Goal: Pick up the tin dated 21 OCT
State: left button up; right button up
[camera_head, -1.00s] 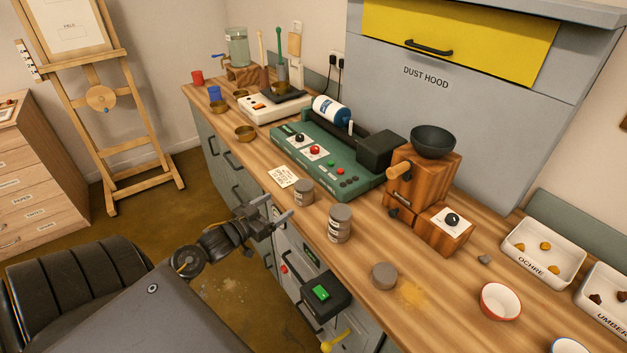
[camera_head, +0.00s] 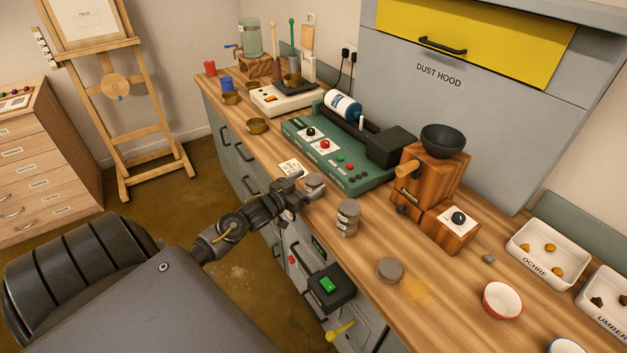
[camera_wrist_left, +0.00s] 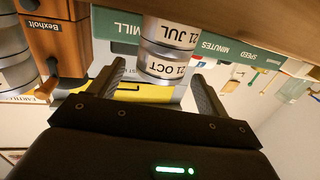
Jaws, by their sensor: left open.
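The tin dated 21 OCT (camera_wrist_left: 166,66) is grey with a white label. In the left wrist view, which is upside down, it sits against the tin dated 21 JUL (camera_wrist_left: 170,33), as the upper of a stack of two. In the head view the stack (camera_head: 315,182) stands near the bench's front edge, partly hidden by my gripper. My left gripper (camera_head: 303,192) is open, its fingers pointing at the stack. In the wrist view its fingertips (camera_wrist_left: 158,72) lie to either side of the 21 OCT tin; contact cannot be told. My right gripper is not in view.
Another tin stack (camera_head: 347,218) stands to the right, and a single grey tin (camera_head: 390,269) lies beyond it near spilled powder. The green mill (camera_head: 335,150) is behind the stack, with a paper card (camera_head: 291,169) to its left. A wooden grinder (camera_head: 428,190) stands further right.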

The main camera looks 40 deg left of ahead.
pick_arm(q)
jog(key=w, duration=0.2)
jog(key=shift+w+d, duration=0.2)
jog(key=shift+w, duration=0.2)
jog(key=c, duration=1.1)
jog(key=shift+r, duration=0.1)
